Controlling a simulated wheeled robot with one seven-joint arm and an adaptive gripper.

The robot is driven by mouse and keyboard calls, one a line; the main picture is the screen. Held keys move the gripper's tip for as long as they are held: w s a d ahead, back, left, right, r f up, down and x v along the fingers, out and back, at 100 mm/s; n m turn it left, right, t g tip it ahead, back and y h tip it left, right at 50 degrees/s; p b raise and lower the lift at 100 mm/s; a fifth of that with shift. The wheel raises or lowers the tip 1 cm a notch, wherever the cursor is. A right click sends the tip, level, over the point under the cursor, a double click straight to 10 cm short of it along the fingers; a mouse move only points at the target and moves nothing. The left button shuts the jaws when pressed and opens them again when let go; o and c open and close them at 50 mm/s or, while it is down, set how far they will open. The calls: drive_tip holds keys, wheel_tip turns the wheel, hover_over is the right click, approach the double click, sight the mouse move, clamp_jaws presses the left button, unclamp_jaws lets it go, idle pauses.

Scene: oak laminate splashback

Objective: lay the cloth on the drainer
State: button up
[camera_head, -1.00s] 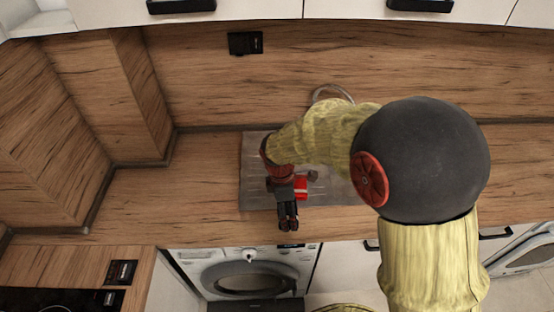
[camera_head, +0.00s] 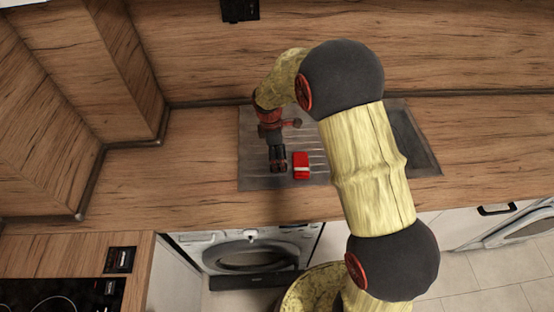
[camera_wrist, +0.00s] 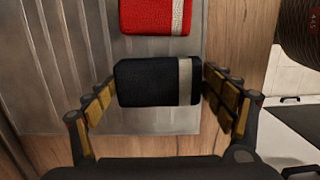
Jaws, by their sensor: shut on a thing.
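A folded black cloth with a pale stripe (camera_wrist: 150,82) sits between the two fingers of my gripper (camera_wrist: 158,88) in the wrist view. My gripper is shut on it. In the head view my gripper (camera_head: 278,163) points down over the left front part of the ribbed metal drainer (camera_head: 252,150), and the black cloth cannot be told apart from the dark fingers. The drainer also shows below the cloth in the wrist view (camera_wrist: 75,60). Whether the cloth touches the metal or hangs just above it I cannot tell.
A folded red cloth with a pale stripe (camera_head: 301,166) lies on the drainer just right of my gripper. The sink basin (camera_head: 412,140) is farther right, partly behind my arm. Wooden worktop (camera_head: 200,160) is clear to the left.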

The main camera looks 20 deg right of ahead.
sight(276, 150)
drive_tip(key=shift+w+d+f, duration=0.15)
drive_tip(key=shift+w+f, duration=0.95)
drive_tip(key=shift+f, duration=0.15)
wheel_tip(276, 150, down, 3)
drive_tip(key=shift+w+f, duration=0.15)
drive_tip(key=shift+f, duration=0.05)
drive_tip(key=shift+b, duration=0.3)
drive_tip(key=o, duration=1.2)
drive_tip(key=shift+f, duration=0.1)
